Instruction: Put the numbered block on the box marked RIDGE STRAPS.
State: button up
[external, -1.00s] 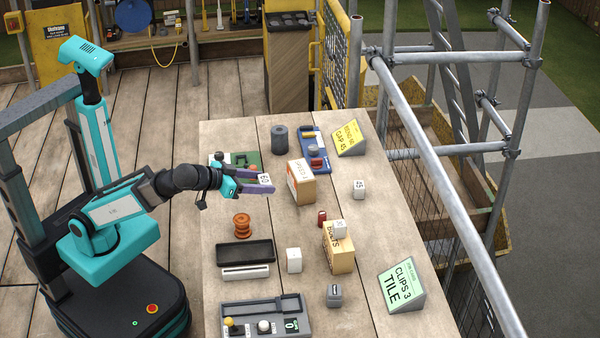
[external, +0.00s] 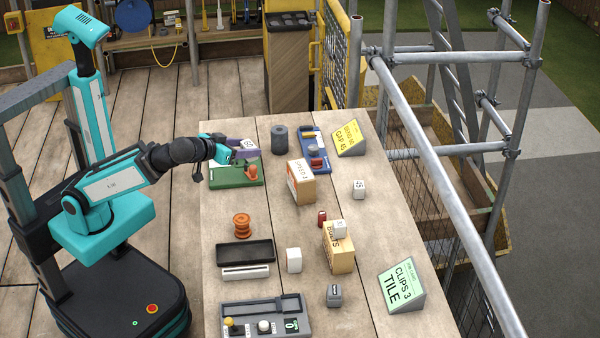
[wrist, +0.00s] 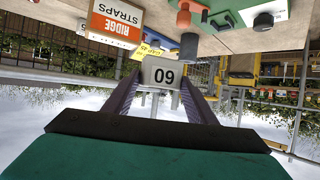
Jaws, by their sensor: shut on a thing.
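My gripper (external: 240,149) is shut on a white numbered block (external: 250,144) and holds it in the air above the green tray at the table's far left. In the wrist view the block (wrist: 163,74) sits between the purple fingers, with dark digits that look like 60 or 09. The cardboard box marked RIDGE STRAPS (wrist: 116,22) has a white and orange label, legible in the wrist view. In the external view this appears to be the box (external: 302,181) right of and nearer the camera than my gripper. No block is seen on it.
Behind that box lie a blue tray (external: 321,166), a dark cylinder (external: 279,139) and a yellow sign (external: 351,138). The green tray (external: 225,175) holds an orange piece. Another box (external: 343,259) carries a white block. A block marked 45 (external: 358,189) stands right.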

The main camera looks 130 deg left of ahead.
jog(key=shift+a+r+p, duration=0.2)
jog(key=shift+r+p, duration=0.1)
jog(key=shift+p, duration=0.1)
jog(key=shift+w+a+r+p, duration=0.1)
jog(key=shift+w+a+p, duration=0.2)
jog(key=shift+p, duration=0.4)
jog(key=p, duration=0.1)
jog(key=w+p, duration=0.1)
jog(key=p, duration=0.1)
jog(key=shift+w+a, duration=0.3)
jog(key=shift+a, duration=0.1)
jog(key=shift+w+a+f+p, duration=0.15)
jog(key=shift+w+a+p, duration=0.35)
jog(key=shift+w, duration=0.15)
jog(key=shift+w+a+f+p, duration=0.1)
jog(key=shift+w+a+p, duration=0.25)
jog(key=shift+w+p, duration=0.2)
jog(key=w+p, duration=0.1)
jog(key=p, duration=0.3)
jog(key=shift+a+p, duration=0.3)
jog(key=shift+p, duration=0.05)
jog(key=p, duration=0.4)
jog(key=shift+w+a+p, duration=0.2)
jog(key=shift+w+p, duration=0.15)
jog(key=shift+p, duration=0.05)
jog(key=p, duration=0.4)
jog(key=shift+w+a+f, duration=0.1)
jog(key=shift+f, duration=0.05)
